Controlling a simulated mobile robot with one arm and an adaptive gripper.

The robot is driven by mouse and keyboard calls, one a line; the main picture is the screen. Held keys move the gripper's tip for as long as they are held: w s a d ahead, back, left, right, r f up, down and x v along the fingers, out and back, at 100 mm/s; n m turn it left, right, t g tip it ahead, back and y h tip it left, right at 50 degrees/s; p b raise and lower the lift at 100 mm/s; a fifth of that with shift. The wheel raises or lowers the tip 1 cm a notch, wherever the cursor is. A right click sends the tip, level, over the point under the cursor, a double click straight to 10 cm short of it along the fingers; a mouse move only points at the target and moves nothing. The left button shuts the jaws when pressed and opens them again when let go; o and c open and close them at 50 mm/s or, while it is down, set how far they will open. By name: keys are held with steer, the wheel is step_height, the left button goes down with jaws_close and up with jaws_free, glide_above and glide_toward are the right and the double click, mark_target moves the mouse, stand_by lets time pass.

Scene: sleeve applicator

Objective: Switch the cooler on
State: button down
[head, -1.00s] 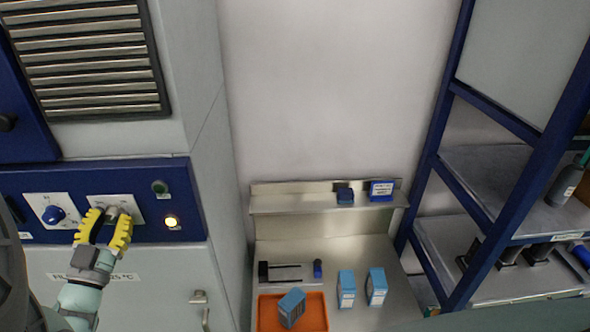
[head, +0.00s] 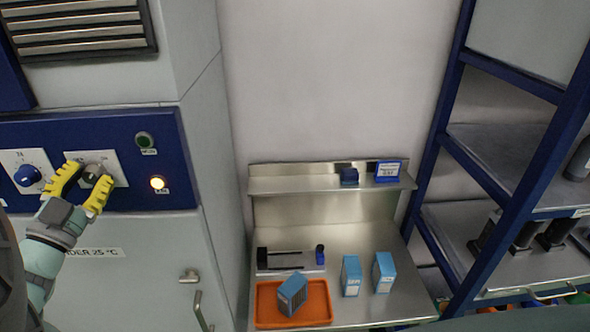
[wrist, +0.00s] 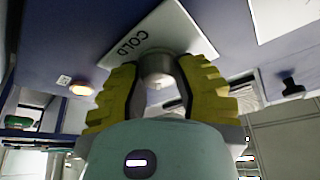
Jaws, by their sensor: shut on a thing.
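The cooler's blue control panel (head: 120,195) is at the left of the head view. A white plate (head: 115,170) on it carries a grey knob (head: 92,171); in the wrist view the plate (wrist: 190,35) reads "COLD". My gripper (head: 80,184), with yellow fingers, is shut on this knob, one finger on each side. The wrist view shows the knob (wrist: 158,66) between the fingers. The fingers partly hide it and its pointer setting is unclear. A lit amber lamp (head: 158,183) and a dark green button (head: 144,140) are to the right.
A second plate with a blue knob (head: 27,175) is left of my gripper. A cabinet door handle (head: 189,276) is below the panel. A steel bench (head: 340,240) holds an orange tray (head: 265,308) and blue boxes (head: 351,275). A blue-framed rack (head: 446,130) stands at right.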

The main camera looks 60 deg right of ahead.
steer(key=shift+r, duration=0.15)
steer(key=c, duration=0.6)
jaws_free()
steer(key=shift+d, duration=0.1)
steer(key=shift+c, duration=0.2)
steer(key=shift+s, duration=0.1)
steer(key=v, duration=1.2)
steer(key=shift+r, duration=0.1)
